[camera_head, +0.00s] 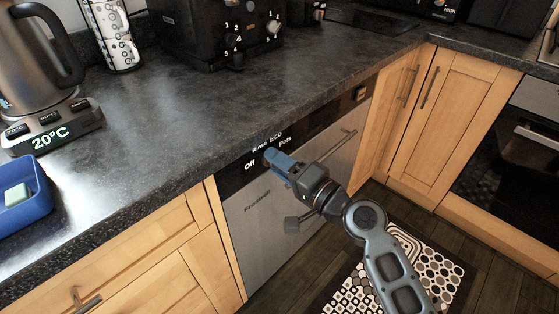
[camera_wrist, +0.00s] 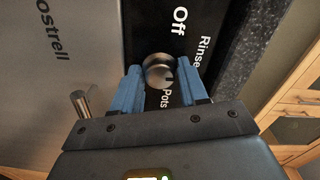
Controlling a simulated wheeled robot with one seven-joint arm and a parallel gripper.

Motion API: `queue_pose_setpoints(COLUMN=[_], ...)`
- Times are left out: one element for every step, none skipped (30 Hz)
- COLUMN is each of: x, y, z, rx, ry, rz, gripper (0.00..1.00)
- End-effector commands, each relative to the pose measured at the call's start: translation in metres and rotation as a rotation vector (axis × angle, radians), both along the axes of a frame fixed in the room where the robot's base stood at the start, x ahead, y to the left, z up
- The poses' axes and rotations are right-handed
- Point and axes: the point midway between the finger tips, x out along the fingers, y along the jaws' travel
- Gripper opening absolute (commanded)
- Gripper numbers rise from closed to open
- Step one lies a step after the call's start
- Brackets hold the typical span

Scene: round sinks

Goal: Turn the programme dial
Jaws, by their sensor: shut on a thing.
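The programme dial (camera_wrist: 158,70) is a round metal knob on the dishwasher's black control strip. In the wrist view it sits between the two blue fingers of my gripper (camera_wrist: 159,84), which are shut on it. The labels Off, Rinse and Pots show around it. In the head view my gripper (camera_head: 274,158) reaches the black strip at the dial and covers it. The dishwasher (camera_head: 265,220) has a silver door front, which looks closed. The dial's exact setting is hard to tell.
The dishwasher's bar handle (camera_head: 338,145) sticks out to the right of my gripper. The dark worktop (camera_head: 200,120) overhangs above, carrying a kettle (camera_head: 30,65) and a blue tub (camera_head: 35,215). Wooden cupboards (camera_head: 450,105) flank the dishwasher. A patterned mat (camera_head: 440,275) lies on the floor.

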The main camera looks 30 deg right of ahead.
Motion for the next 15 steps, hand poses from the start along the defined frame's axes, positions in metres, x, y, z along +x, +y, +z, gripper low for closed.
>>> queue_pose_setpoints(x=[0.0000, 0.0000, 0.0000, 0.0000, 0.0000, 0.0000, 0.0000, 0.0000, 0.0000, 0.0000, 0.0000, 0.0000, 0.0000, 0.0000, 0.0000], y=[-0.0009, -0.0009, -0.0009, -0.0009, -0.0009, -0.0009, -0.0009, -0.0009, -0.0009, -0.0009, -0.0009, -0.0009, -0.0009, -0.0009, -0.0010], z=[0.0015, 0.0016, 0.0015, 0.0014, 0.0013, 0.0012, 0.0011, 0.0010, 0.0010, 0.0010, 0.0009, 0.0009, 0.0009, 0.0009, 0.0007], rx=[0.040, 0.065, 0.099, 0.123, 0.147, 0.177, 0.200, 0.221, 0.247, 0.267, 0.284, 0.307, 0.322, 0.337, 0.356], ry=[0.013, 0.022, 0.033, 0.041, 0.049, 0.059, 0.067, 0.072, 0.081, 0.087, 0.093, 0.100, 0.105, 0.110, 0.116], rz=[-0.002, -0.002, -0.002, -0.002, -0.002, -0.002, -0.002, -0.002, -0.002, -0.002, -0.002, -0.002, -0.002, -0.002, -0.002], gripper=[0.13, 0.13, 0.13, 0.13, 0.13, 0.13, 0.13, 0.13, 0.13, 0.13, 0.13, 0.13, 0.13, 0.13, 0.13])
